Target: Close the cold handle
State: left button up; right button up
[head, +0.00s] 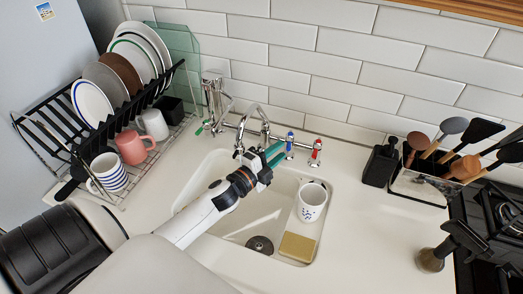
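The cold handle (290,141) is the small blue tap lever behind the sink, to the right of the curved chrome spout (256,117). The red handle (316,149) stands to its right. My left gripper (277,153) reaches over the sink from the lower left, its teal fingers just left of and in front of the blue handle. I cannot tell whether they touch it. The two fingers lie close together in this view, so their opening is unclear. My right gripper is not in view.
The sink (240,228) holds a white mug (311,202) and a yellow sponge (297,247). A dish rack (110,150) with plates and mugs stands at the left. A utensil holder (418,187) and the hob (495,220) are at the right.

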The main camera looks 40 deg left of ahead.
aim_at(290, 141)
pick_arm(q)
jog(key=s+a+b, duration=0.1)
jog(key=s, duration=0.7)
jog(key=shift+s, duration=0.2)
jog(key=w+d+h+p, duration=0.1)
jog(key=w+p, duration=0.1)
jog(key=w, duration=0.3)
jog(key=w+m+h+p, duration=0.1)
jog(key=w+p, duration=0.2)
jog(key=w, duration=0.2)
jog(key=w+d+m+h+p, duration=0.1)
jog(key=w+p, duration=0.1)
jog(key=w, duration=0.3)
jog(key=shift+d, duration=0.35)
grip_shut()
